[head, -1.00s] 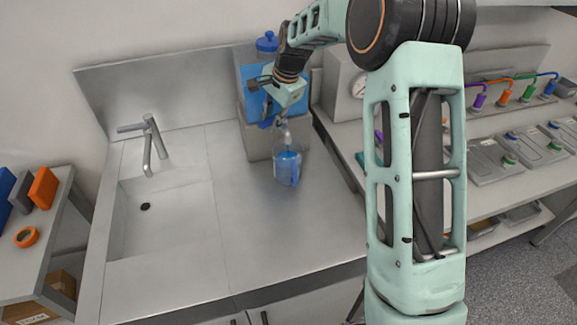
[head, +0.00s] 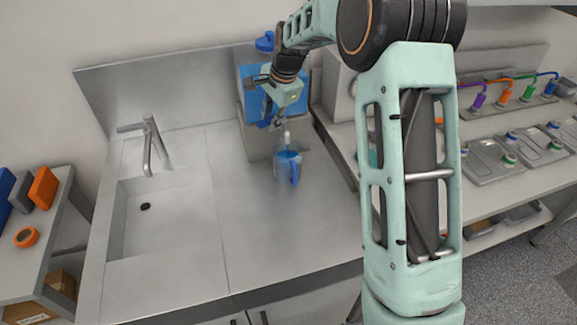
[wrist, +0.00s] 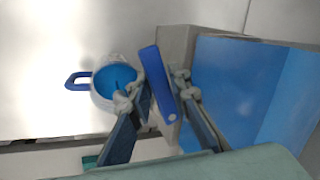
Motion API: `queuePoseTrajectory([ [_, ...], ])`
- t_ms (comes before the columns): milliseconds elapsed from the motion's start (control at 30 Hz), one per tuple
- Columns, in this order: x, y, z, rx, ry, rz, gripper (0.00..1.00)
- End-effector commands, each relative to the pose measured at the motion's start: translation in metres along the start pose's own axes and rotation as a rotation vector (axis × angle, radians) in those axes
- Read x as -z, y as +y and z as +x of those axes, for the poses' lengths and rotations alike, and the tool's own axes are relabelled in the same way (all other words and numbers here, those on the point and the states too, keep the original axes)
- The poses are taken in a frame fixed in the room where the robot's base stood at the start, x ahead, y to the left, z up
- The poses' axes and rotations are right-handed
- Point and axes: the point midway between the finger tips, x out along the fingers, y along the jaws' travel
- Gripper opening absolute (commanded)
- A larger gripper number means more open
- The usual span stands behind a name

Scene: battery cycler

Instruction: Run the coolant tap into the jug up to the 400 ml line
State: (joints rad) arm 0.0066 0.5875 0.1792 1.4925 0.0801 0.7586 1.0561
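The jug (head: 293,175) is clear with a blue handle and stands on the counter below the tap. Blue coolant (wrist: 113,78) is inside it; a thin dark streak over the coolant may be a stream, but I cannot be sure. Its measuring lines are not readable. The blue tap lever (wrist: 156,84) lies between the fingers of my gripper (wrist: 160,92), which shows also in the head view (head: 272,117) at the tap. The fingers stand apart on either side of the lever, with narrow gaps. The tap's spout is mostly hidden.
The blue coolant tank (head: 249,92) sits on a grey stand (head: 257,145) behind my gripper. A sink (head: 165,215) with a faucet (head: 150,145) is on the left. The counter in front of the jug is clear. Battery trays (head: 490,160) line the right bench.

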Motion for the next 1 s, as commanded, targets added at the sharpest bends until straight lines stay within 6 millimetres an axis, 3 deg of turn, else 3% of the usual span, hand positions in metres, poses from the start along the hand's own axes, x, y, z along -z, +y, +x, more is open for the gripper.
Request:
queuePoseTrajectory([
  [400, 0.001, -0.017, 0.004, 0.003, 0.125, 0.337, 0.17],
  [1000, 0.004, -0.02, 0.006, 0.004, 0.132, 0.361, 0.17],
])
